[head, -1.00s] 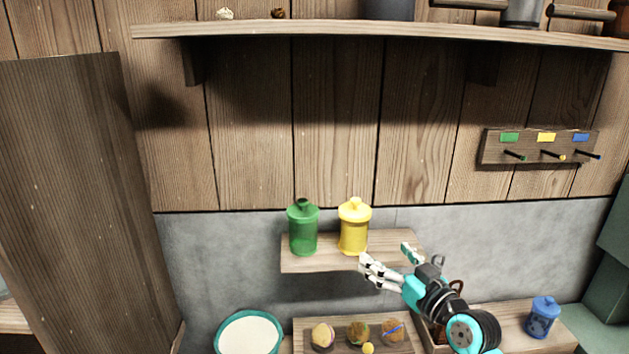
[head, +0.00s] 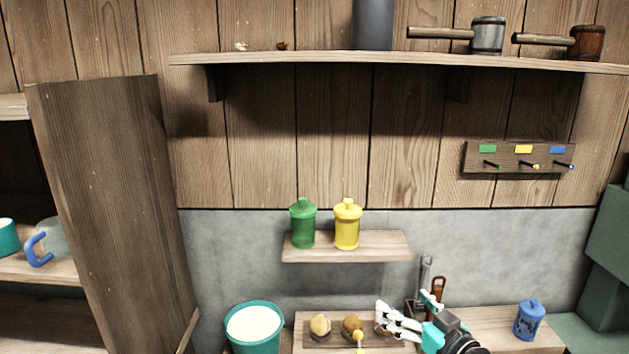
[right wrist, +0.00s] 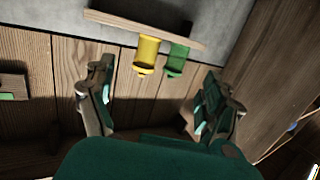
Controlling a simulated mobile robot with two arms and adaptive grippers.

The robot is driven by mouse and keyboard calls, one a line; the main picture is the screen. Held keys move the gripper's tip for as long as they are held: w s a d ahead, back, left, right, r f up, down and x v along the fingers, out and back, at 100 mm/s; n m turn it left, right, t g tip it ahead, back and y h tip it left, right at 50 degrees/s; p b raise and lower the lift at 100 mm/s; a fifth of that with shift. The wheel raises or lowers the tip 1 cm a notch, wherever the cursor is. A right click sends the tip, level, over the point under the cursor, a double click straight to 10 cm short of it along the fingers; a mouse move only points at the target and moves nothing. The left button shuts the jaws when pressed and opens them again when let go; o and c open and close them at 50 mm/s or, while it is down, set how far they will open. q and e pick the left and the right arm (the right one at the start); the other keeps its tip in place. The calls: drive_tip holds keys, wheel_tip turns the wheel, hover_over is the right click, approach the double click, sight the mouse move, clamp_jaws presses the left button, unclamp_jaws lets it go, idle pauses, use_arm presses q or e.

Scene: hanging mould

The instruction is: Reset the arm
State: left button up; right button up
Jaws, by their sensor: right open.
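My right gripper (head: 408,312) is at the lower right of the head view, over the workbench and in front of the right end of the tray. It is open, with nothing between its fingers. In the right wrist view the two fingers (right wrist: 155,105) stand wide apart, and a yellow jar (right wrist: 147,54) and a green jar (right wrist: 177,58) show beyond them, upside down. My left gripper is in neither view.
The green jar (head: 303,225) and yellow jar (head: 347,226) stand on a small shelf (head: 385,246). Below are a teal bucket (head: 254,340), a tray (head: 312,341) of round items and a blue jar (head: 529,320). A peg rack (head: 520,158) hangs right; a long shelf (head: 330,59) runs above.

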drive_tip(key=s+a+f+g+h, duration=0.1)
drive_tip(key=s+f+g+h, duration=0.4)
drive_tip(key=s+f, duration=1.2)
drive_tip(key=s+d+f+m+g+h, duration=0.1)
drive_tip(key=s+d+f+g, duration=0.15)
drive_tip(key=s, duration=0.65)
drive_tip(key=s+d+f+m+g, duration=0.1)
drive_tip(key=s+f+m+g, duration=0.2)
drive_tip(key=s, duration=0.6)
wheel_tip(320, 180, down, 26)
drive_tip(key=s+f+n+g+b, duration=0.1)
drive_tip(key=g, duration=0.2)
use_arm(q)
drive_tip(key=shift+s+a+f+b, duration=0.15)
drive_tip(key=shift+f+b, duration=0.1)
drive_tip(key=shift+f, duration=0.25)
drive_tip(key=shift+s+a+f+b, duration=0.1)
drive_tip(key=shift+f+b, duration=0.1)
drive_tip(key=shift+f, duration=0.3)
use_arm(e)
drive_tip(key=s+d+f, duration=0.2)
drive_tip(key=s+f, duration=1.4)
drive_tip(key=shift+s+d+f+n+g, duration=0.15)
drive_tip(key=shift+s+d+n+g, duration=0.15)
drive_tip(key=shift+s+g, duration=0.1)
